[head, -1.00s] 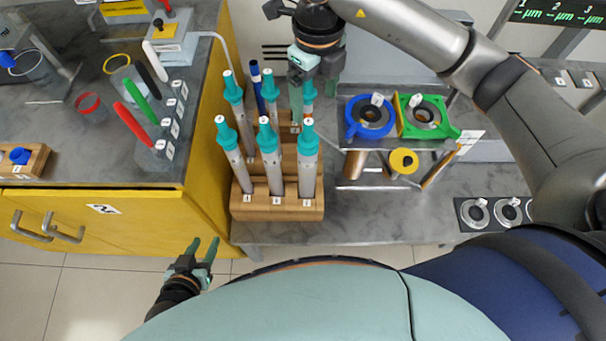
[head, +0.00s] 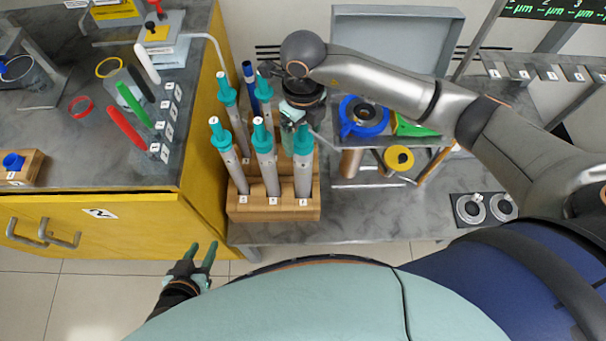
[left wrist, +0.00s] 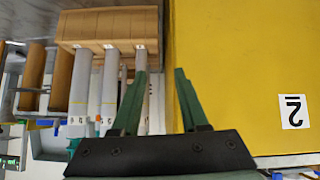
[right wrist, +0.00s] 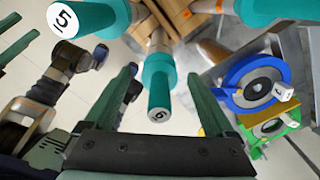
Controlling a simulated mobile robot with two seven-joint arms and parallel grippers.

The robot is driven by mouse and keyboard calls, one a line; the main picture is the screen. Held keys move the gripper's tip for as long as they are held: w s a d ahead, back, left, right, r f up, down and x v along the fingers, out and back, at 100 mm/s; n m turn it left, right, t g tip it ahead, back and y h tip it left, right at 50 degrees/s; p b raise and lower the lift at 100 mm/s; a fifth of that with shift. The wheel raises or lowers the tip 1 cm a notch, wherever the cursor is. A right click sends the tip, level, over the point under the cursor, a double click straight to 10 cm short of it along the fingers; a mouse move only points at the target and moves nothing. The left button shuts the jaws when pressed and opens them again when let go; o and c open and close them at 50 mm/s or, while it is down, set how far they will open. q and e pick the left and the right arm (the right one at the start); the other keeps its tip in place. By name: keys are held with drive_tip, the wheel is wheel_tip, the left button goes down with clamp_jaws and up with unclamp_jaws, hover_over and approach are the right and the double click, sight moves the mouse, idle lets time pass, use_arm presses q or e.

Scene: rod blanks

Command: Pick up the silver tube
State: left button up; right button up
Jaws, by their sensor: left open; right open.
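Several silver-grey tubes with teal tops stand upright in a wooden rack (head: 275,210); the front row holds a left tube (head: 236,172), a middle tube (head: 268,172) and a right tube (head: 303,178). My right gripper (head: 291,128) is open above the rack's back right, partly hiding what stands there. In the right wrist view, a teal-topped tube marked 6 (right wrist: 158,100) shows between the spread fingers; I cannot tell if they touch it. A top marked 5 (right wrist: 68,20) is to its left. My left gripper (head: 205,255) is open and empty in front of the yellow cabinet.
The yellow cabinet (head: 120,225) stands close left of the rack. Right of it is a shelf stand with a blue ring holder (head: 352,128), a green holder (head: 410,127) and a yellow-ended roll (head: 398,158). The grey bench front (head: 370,222) is clear.

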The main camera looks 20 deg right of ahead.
drive_tip(key=shift+c, duration=0.3)
clamp_jaws()
idle(0.4)
